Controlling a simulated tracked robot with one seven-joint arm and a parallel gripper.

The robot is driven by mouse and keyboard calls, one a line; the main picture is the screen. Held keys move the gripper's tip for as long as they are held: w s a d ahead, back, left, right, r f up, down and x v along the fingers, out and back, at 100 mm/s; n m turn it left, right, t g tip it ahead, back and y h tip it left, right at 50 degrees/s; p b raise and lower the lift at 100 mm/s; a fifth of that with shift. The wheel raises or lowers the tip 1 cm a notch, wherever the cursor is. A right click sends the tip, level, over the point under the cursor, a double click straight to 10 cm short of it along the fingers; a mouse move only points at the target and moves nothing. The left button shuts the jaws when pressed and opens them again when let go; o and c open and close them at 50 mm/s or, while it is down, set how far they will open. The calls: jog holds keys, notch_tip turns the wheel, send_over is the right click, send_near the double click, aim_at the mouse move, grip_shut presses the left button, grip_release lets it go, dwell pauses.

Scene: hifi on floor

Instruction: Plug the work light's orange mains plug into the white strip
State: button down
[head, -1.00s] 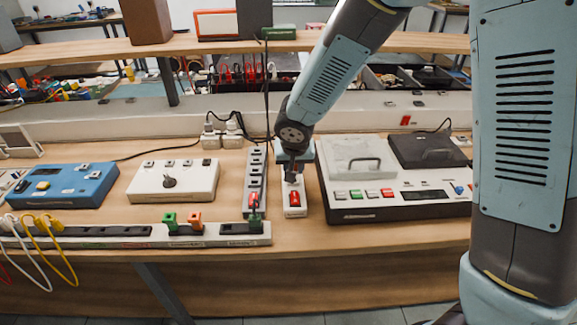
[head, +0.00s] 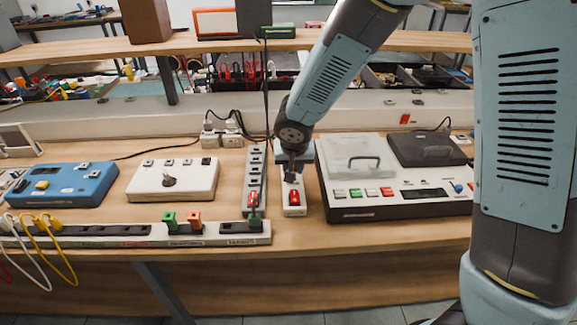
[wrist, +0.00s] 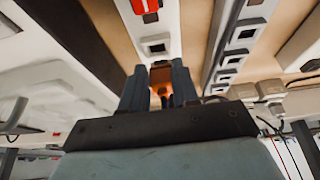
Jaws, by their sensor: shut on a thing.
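In the wrist view my gripper (wrist: 160,88) is shut on an orange plug (wrist: 161,76), seen between the two dark fingers. The short white strip (wrist: 150,27) lies just beyond the fingertips, with a red switch and a dark square socket opening. In the head view the white strip (head: 294,211) lies on the bench, and my gripper (head: 291,172) is over its far end. The plug cannot be made out there. I cannot tell whether the plug's pins touch the strip; the fingers and plug hide the contact.
A grey multi-socket strip (head: 256,168) lies close on the left, with a red switch. A white instrument (head: 360,207) stands close on the right. A long strip (head: 125,242) along the front edge holds green and orange plugs. A shelf (head: 220,42) runs behind.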

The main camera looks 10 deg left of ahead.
jog(key=shift+s+d, duration=0.25)
jog(key=shift+s, duration=0.8)
dwell(1.6)
jog(key=shift+f, duration=0.55)
dwell(1.2)
jog(key=shift+s+f, duration=0.1)
jog(key=shift+f, duration=0.2)
dwell(2.7)
